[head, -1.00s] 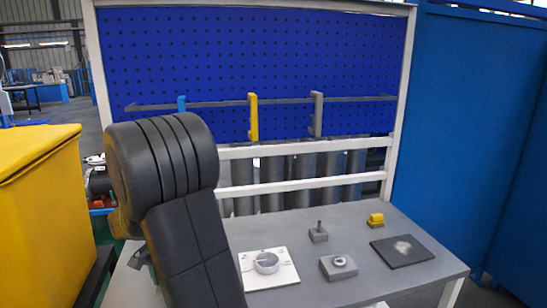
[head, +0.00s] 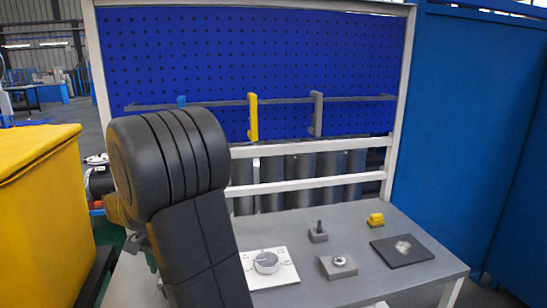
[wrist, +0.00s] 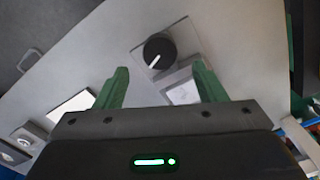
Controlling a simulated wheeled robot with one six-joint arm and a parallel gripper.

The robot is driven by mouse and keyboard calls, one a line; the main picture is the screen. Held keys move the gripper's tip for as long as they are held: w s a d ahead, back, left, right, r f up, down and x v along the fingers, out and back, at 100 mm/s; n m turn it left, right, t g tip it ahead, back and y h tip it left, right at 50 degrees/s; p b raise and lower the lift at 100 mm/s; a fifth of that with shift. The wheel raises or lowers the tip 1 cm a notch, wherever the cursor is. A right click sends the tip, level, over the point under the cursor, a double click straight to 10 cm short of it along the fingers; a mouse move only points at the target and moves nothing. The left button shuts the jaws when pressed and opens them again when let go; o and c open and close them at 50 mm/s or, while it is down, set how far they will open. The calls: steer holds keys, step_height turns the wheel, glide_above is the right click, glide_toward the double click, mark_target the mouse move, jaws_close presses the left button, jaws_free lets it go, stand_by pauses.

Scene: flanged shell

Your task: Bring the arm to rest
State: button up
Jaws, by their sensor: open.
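My gripper (wrist: 160,92) shows in the wrist view with its two green fingers spread apart. It is open, with nothing held between the fingers. Beyond the fingertips lies a light plate with a black knob (wrist: 158,50) that has a white pointer mark. A grey square piece (wrist: 183,92) shows between the fingers, partly hidden by the right one. In the head view my dark arm links stand bent at the left of the table, and I cannot make out the gripper there.
The grey table (head: 370,285) carries a white plate (head: 288,275) with a round metal part, a pin block (head: 318,235), a block with a ring (head: 338,268), a yellow piece (head: 376,220) and a dark mat (head: 390,257). A pegboard (head: 250,50) stands behind; a yellow cabinet (head: 40,220) is left.

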step_height(320, 180, down, 6)
steer(key=shift+r, duration=0.2)
steer(key=shift+f, duration=0.25)
steer(key=n, duration=0.5)
steer(key=shift+r, duration=0.1)
steer(key=n, duration=0.5)
steer(key=shift+n, duration=0.3)
steer(key=n, duration=0.4)
steer(key=shift+n, duration=3)
steer(key=shift+d, duration=0.1)
